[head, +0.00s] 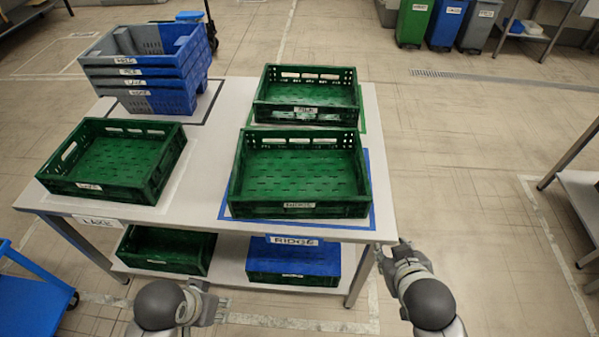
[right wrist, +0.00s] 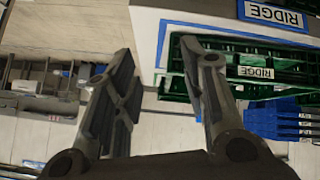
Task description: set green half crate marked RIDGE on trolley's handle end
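The green crate marked RIDGE (head: 295,207) sits upright on the front right of the table, inside a blue-outlined area. Its RIDGE label also shows on the crate in the right wrist view (right wrist: 250,73). My right gripper (head: 390,256) is off the table's front right corner, apart from the crate. In the right wrist view my right gripper (right wrist: 160,90) is open, with nothing between its fingers. My left gripper (head: 215,305) is empty-looking in front of the table; its finger gap is unclear. A blue wheeled trolley (head: 30,305) shows partly at the lower left; which end is the handle end cannot be told.
Behind the RIDGE crate is another green crate (head: 308,115). A green crate (head: 115,190) sits front left, and stacked blue-grey crates (head: 145,85) stand back left. The table's lower shelf (head: 228,270) holds a green crate and a blue-and-green one. Open floor lies right of the table.

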